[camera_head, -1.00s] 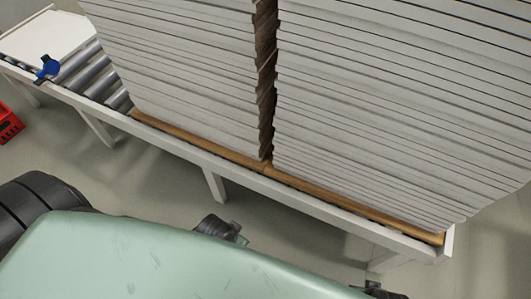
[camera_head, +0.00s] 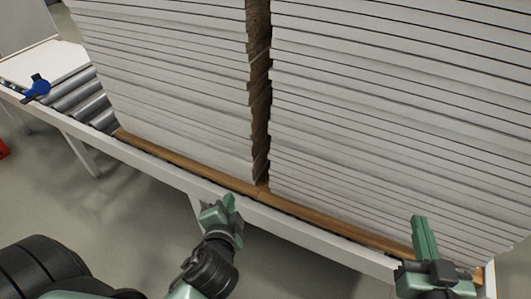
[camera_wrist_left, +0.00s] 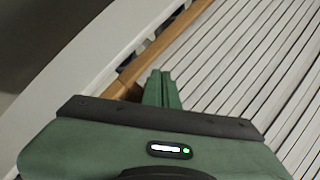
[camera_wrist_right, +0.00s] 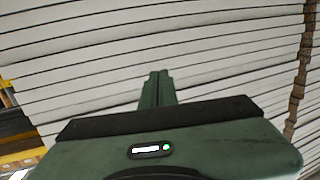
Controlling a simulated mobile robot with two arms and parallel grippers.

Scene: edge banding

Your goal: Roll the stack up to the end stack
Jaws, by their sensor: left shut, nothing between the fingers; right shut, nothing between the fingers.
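Two tall stacks of white boards, a left stack (camera_head: 170,90) and a right stack (camera_head: 390,110), stand side by side on brown wooden bases on a roller conveyor. A narrow, ragged gap (camera_head: 260,90) runs between them. The frames do not label which is the end stack. My left gripper (camera_head: 231,202) is shut and empty, low by the conveyor's near rail, below the gap; its fingers show in the left wrist view (camera_wrist_left: 161,76). My right gripper (camera_head: 419,222) is shut and empty at the right stack's lower near face; its fingers (camera_wrist_right: 157,76) point towards boards. Contact is unclear.
Bare rollers (camera_head: 85,100) lie left of the left stack. A blue clamp-like part (camera_head: 38,89) sits on the white rail (camera_head: 150,165) there, with a white board (camera_head: 45,62) behind. A red object (camera_head: 3,149) shows at the left edge. The floor in front is open.

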